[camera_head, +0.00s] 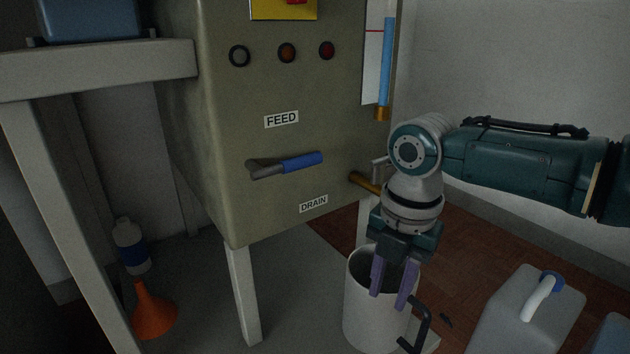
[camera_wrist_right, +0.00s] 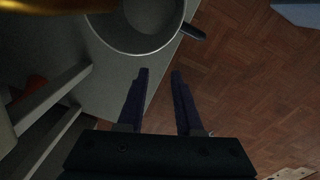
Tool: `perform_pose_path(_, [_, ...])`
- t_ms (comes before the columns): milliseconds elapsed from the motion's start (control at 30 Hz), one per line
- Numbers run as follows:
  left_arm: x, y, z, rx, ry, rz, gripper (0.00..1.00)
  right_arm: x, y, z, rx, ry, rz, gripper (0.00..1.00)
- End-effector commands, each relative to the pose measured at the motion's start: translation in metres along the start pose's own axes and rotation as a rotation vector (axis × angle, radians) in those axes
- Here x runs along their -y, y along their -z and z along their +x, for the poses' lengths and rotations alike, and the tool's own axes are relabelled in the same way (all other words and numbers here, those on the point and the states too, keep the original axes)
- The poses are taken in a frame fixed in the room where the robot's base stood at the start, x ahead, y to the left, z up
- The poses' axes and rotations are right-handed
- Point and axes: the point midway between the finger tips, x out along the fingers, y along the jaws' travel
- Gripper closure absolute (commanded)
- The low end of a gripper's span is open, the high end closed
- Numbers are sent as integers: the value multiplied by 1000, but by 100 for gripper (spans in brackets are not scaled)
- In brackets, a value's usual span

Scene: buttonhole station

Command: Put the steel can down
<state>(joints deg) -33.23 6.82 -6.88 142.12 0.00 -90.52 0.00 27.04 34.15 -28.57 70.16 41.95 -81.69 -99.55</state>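The steel can (camera_head: 372,322) is a pale, open-topped can with a black handle (camera_head: 423,325) on its right side. It appears upright on the grey floor surface under the cabinet's drain pipe. My right gripper (camera_head: 388,298) points down at the can's near side, its two purple fingers apart. In the right wrist view the can (camera_wrist_right: 140,45) and its handle lie beyond the fingertips (camera_wrist_right: 160,72), with nothing between the fingers. The can's base is partly cut off in the head view. My left gripper is not in view.
An olive cabinet (camera_head: 225,130) carries a blue-handled lever (camera_head: 300,162) and a brass drain pipe (camera_head: 364,183) close to my right wrist. A grey jug (camera_head: 525,315) stands right of the can. An orange funnel (camera_head: 152,312) and white bottle (camera_head: 130,245) are at left. Wooden floor lies beyond.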

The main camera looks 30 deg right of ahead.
Motion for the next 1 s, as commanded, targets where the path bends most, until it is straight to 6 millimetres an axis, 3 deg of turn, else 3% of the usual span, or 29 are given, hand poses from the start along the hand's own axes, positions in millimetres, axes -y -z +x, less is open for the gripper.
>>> perform_pose_path(33, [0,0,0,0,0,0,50,-1,31,5,-18,-26,27,65])
perform_pose_path(200, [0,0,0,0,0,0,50,-2,111,-6,-71,-154,259,65])
perform_pose_path(300, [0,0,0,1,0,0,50,12,149,-20,-127,-216,505,65])
perform_pose_path(400, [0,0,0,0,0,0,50,40,169,-29,-167,-234,859,65])
perform_pose_path(600, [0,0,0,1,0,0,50,94,171,-49,-171,-247,1471,65])
perform_pose_path(700, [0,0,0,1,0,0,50,110,167,-56,-159,-257,1645,65])
perform_pose_path(1000, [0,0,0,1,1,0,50,119,164,-60,-151,-266,1739,65])
